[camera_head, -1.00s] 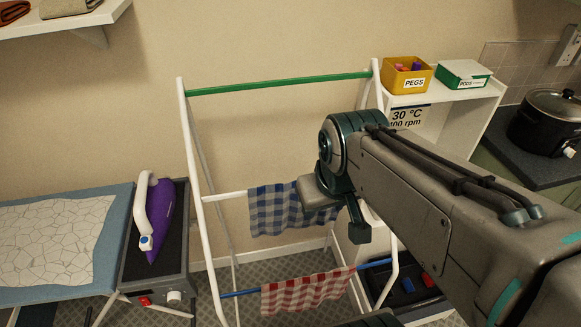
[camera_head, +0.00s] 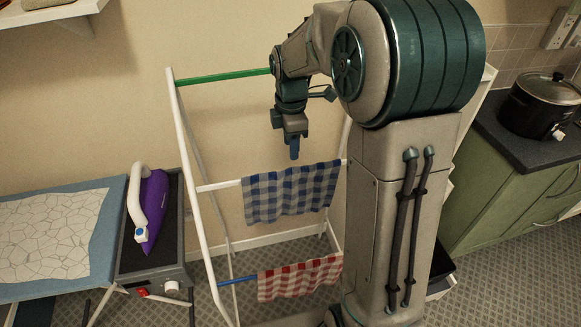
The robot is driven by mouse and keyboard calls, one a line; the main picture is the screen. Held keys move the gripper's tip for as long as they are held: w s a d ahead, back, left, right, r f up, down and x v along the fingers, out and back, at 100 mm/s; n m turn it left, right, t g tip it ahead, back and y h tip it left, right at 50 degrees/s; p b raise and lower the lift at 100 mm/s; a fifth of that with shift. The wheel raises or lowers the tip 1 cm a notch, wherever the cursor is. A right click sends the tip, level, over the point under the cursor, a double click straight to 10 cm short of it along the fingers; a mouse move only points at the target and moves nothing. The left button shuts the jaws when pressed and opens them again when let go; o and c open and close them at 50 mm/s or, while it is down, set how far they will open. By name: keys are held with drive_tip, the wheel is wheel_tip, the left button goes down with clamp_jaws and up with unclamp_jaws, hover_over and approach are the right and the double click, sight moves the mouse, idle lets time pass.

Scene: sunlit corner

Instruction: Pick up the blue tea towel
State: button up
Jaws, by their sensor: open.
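The blue tea towel (camera_head: 290,193), blue and white checked, hangs over the white middle bar of the drying rack (camera_head: 196,190). My gripper (camera_head: 294,153) points down just above the towel's top edge, over its middle in the picture. It looks apart from the towel, though the depth between them is hard to judge. The gripper is open, and its fingers are seen nearly edge-on. My arm hides the right part of the rack.
A red checked towel (camera_head: 300,278) hangs on the lower blue bar. The green top bar (camera_head: 222,76) passes behind my wrist. An iron (camera_head: 150,208) stands at the left by the ironing board (camera_head: 55,235). A cooker pot (camera_head: 545,100) sits on the right counter.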

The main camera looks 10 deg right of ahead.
sight(291, 170)
wheel_tip(291, 170, down, 10)
drive_tip(key=b, duration=0.7)
drive_tip(key=shift+r, duration=0.1)
clamp_jaws()
wheel_tip(291, 170, up, 7)
drive_tip(key=p, duration=0.5)
drive_tip(key=shift+r+p, duration=0.15)
drive_tip(key=shift+p, duration=0.15)
